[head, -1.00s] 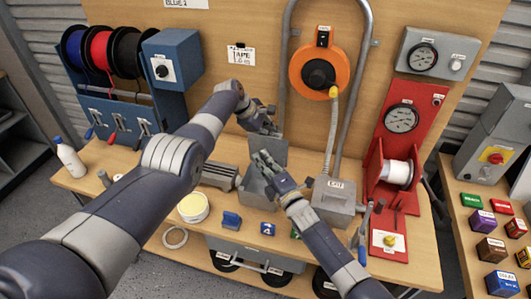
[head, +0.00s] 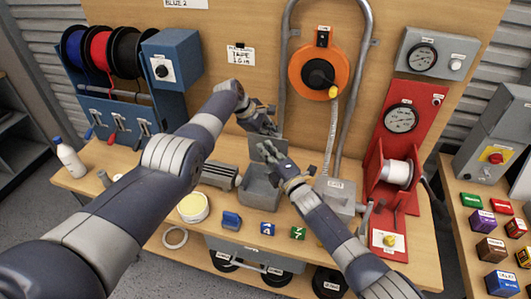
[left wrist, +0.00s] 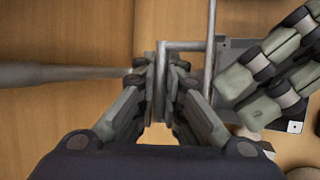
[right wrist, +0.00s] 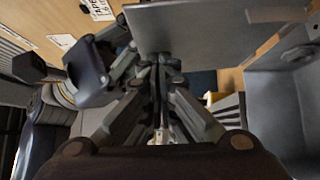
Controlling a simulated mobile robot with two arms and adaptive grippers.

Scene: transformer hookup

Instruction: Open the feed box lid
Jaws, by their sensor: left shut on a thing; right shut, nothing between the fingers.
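The grey feed box (head: 262,194) stands on the bench at the middle, its top uncovered. Its flat grey lid (head: 262,154) stands raised at the back of the box. The lid also shows as a broad plate across the top of the right wrist view (right wrist: 195,28). My left gripper (head: 272,130) is just above the lid's top edge.
A grey box with a conduit (head: 335,195) stands close right of the feed box. A motor-like grey part (head: 220,175) lies to its left. A round tub (head: 193,207) and small blocks (head: 267,229) lie in front. A grey pipe loop (head: 284,60) rises behind.

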